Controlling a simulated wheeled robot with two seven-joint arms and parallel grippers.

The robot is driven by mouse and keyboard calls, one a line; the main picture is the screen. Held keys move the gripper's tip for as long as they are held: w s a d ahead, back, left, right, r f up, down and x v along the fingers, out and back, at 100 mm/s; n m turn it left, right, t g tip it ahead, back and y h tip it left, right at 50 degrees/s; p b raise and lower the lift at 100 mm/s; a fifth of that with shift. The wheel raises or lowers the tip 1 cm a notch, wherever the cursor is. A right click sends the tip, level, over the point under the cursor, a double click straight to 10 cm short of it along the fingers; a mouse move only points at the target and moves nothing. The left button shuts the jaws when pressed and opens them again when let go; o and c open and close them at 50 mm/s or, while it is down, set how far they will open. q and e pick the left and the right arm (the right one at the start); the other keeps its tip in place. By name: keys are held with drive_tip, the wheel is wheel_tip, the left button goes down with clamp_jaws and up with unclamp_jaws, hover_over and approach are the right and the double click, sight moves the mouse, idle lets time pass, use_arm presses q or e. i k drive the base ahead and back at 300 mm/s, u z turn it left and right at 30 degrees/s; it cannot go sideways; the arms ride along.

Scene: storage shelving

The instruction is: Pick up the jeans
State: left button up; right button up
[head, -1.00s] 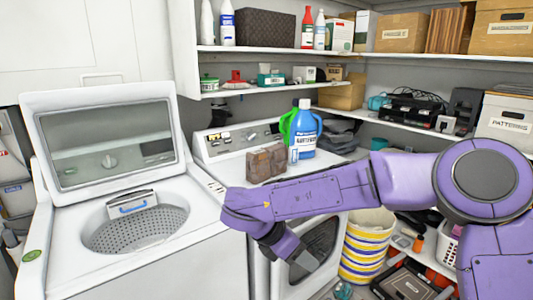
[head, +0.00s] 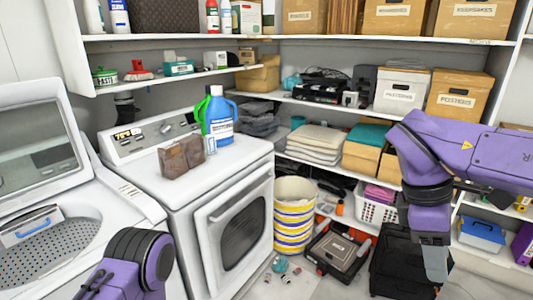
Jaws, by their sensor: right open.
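A folded stack of dark grey clothing (head: 258,118) lies behind the dryer, below the long shelf, partly hidden by the bottles; it may be the jeans, but I cannot tell for sure. No other thing is clearly jeans. My right gripper (head: 435,262) points down at the right of the head view, in front of the black case, well away from that stack. It is open, and I see nothing held in it.
The dryer (head: 235,232) bears a brown bag-like item (head: 181,158) and a blue bottle (head: 219,122). An open washer (head: 30,270) stands left. Shelves hold folded towels (head: 316,144) and boxes.

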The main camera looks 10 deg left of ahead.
sight(175, 159)
drive_tip(key=z, duration=0.5)
drive_tip(key=i, duration=2.85)
drive_tip(key=u, duration=3.75)
drive_tip(key=i, duration=1.05)
drive_tip(key=z, duration=0.05)
